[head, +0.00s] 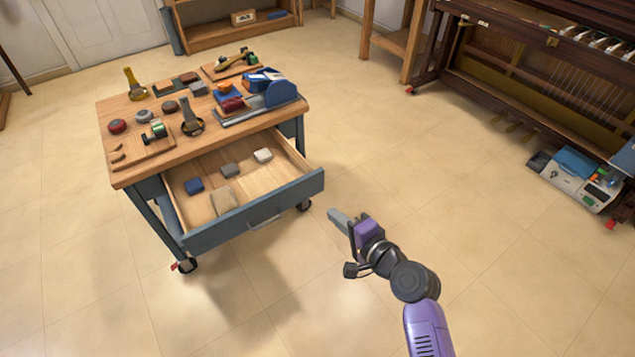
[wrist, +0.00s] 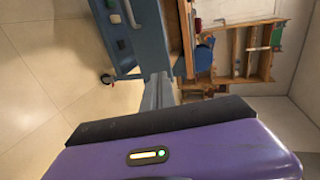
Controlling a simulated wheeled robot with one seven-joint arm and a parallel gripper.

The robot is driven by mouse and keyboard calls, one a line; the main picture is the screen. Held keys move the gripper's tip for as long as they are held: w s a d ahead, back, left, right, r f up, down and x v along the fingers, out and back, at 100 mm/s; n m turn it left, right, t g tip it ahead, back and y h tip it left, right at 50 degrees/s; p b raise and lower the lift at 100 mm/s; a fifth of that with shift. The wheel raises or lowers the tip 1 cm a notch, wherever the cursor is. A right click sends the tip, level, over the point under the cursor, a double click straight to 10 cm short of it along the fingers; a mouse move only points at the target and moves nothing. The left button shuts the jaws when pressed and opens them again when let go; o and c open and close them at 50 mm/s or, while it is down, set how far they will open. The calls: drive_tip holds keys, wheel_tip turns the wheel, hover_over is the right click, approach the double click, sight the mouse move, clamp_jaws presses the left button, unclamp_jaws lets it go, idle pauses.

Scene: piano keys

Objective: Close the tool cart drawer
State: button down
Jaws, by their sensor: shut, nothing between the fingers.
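The tool cart (head: 140,180) stands left of centre in the head view, with a wooden top and a blue-grey frame on castors. Its drawer (head: 258,212) is pulled well out toward the camera, and a metal handle (head: 264,222) sits on its front. Several small blocks lie inside the drawer. My gripper (head: 336,219) is shut and empty, to the right of the drawer front's right end and apart from it in the head view. In the wrist view the gripper fingers (wrist: 158,92) point toward the cart, whose blue-grey drawer front (wrist: 130,35) shows sideways at upper left.
Tools and pucks crowd the cart top. An open upright piano (head: 540,80) stands at right, with a boxed device (head: 580,180) on the floor beside it. A wooden shelf (head: 230,30) is at the back. The floor (head: 400,180) between cart and piano is clear.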

drive_tip(key=b, duration=0.4)
approach(300, 185)
drive_tip(key=x, duration=0.4)
drive_tip(key=shift+w+a+f, duration=0.2)
drive_tip(key=shift+w+f, duration=0.1)
drive_tip(key=shift+w+a, duration=0.5)
drive_tip(key=shift+w, duration=0.2)
